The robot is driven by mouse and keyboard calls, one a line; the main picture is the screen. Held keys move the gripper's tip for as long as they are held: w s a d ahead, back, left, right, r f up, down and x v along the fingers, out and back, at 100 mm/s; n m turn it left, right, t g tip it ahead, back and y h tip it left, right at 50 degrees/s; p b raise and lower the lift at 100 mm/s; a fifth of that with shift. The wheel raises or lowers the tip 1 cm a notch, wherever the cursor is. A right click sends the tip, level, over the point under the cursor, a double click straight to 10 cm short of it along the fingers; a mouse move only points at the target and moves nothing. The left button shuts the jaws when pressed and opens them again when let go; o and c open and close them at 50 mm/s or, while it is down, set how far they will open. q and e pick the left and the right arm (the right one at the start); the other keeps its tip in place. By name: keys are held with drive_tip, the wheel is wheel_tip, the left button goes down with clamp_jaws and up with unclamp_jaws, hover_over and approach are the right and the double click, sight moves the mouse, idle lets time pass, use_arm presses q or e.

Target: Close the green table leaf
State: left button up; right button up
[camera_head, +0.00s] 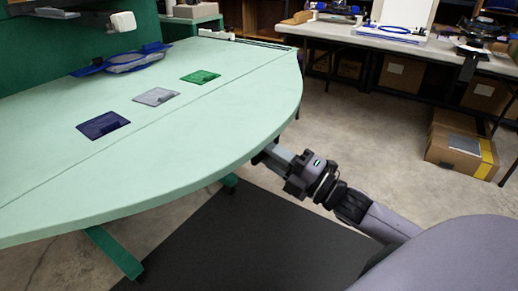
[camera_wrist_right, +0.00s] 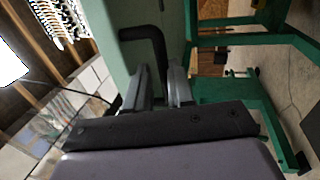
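The green table leaf (camera_head: 215,140) is the rounded front part of the pale green table, in front of a straight seam across the top. It lies level with the rest of the top (camera_head: 60,110) in the head view. My right gripper (camera_head: 268,154) is at the leaf's right front rim, its tips partly hidden under the edge. In the right wrist view a black bent handle (camera_wrist_right: 155,42) runs from the pale green panel (camera_wrist_right: 130,65) down between my right fingers (camera_wrist_right: 161,80), which look closed on it. My left gripper is not in view.
Blue, grey and green cards (camera_head: 201,77) and a blue-and-grey item (camera_head: 122,63) lie on the table top. Green table legs (camera_head: 115,252) stand beneath, beside a dark floor mat (camera_head: 250,245). A cardboard box (camera_head: 460,160) and a white workbench (camera_head: 340,33) are at the right.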

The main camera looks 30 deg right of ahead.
sight(259, 146)
drive_tip(key=shift+b+x, duration=0.3)
drive_tip(key=shift+x, duration=1.45)
drive_tip(key=shift+c, duration=0.2)
drive_tip(key=shift+r, duration=0.1)
clamp_jaws()
